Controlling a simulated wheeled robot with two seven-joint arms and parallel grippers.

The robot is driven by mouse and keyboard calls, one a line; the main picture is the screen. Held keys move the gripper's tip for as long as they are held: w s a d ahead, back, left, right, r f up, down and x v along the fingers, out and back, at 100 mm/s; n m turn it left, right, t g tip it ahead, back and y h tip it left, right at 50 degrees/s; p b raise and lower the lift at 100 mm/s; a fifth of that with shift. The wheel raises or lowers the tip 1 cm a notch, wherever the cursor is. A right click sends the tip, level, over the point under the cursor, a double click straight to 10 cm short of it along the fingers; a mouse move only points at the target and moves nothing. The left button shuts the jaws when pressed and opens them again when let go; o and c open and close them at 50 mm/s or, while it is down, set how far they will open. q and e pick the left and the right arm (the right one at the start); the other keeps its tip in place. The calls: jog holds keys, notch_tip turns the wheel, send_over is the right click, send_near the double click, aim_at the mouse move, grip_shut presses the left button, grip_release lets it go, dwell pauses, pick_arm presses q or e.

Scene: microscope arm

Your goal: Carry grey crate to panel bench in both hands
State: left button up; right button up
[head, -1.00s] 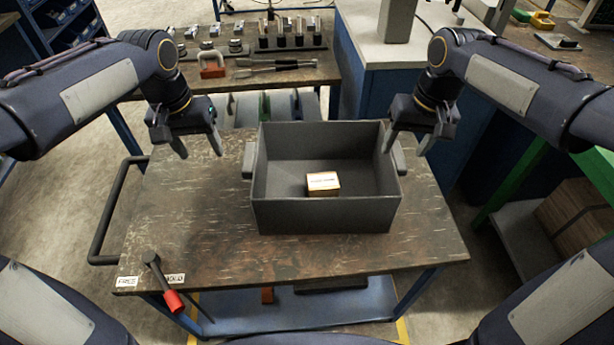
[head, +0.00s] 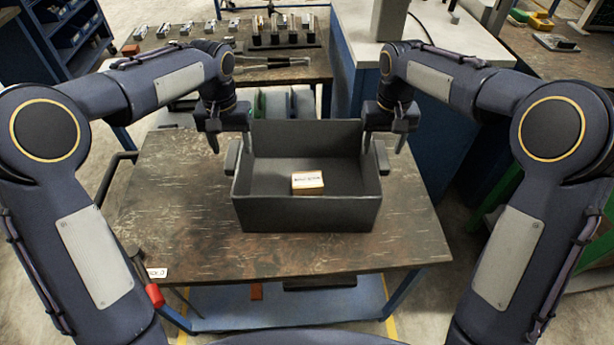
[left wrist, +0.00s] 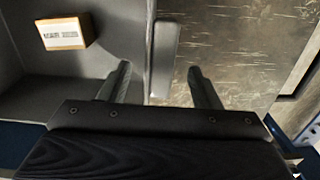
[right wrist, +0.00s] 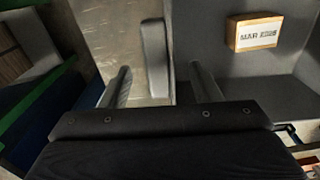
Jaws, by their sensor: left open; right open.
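The grey crate (head: 307,214) stands open-topped on a worn dark worktop (head: 160,210), with a small labelled carton (head: 307,182) inside. My left gripper (head: 231,143) is open above the crate's left handle (head: 233,158). In the left wrist view that handle (left wrist: 164,60) lies between and beyond the spread fingers. My right gripper (head: 385,143) is open above the right handle (head: 383,158). In the right wrist view that handle (right wrist: 155,60) also lies between the open fingers. No finger clearly touches the crate. I cannot tell which surface is the panel bench.
A bench with tools and small parts (head: 290,60) stands behind the worktop. A white-topped blue cabinet (head: 440,47) stands at the back right. A red-ended lever (head: 154,294) is at the worktop's front left corner. The worktop is clear left and right of the crate.

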aim_at(234, 153)
pick_arm(q)
jog(key=shift+f, duration=2)
pick_arm(e)
jog(key=shift+f, duration=2.05)
pick_arm(q)
jog(key=c, duration=1.2)
pick_arm(e)
jog(key=c, duration=1.2)
pick_arm(q)
grip_shut()
pick_arm(e)
grip_shut()
pick_arm(q)
jog(key=shift+r, duration=0.15)
pick_arm(e)
jog(key=shift+r, duration=0.15)
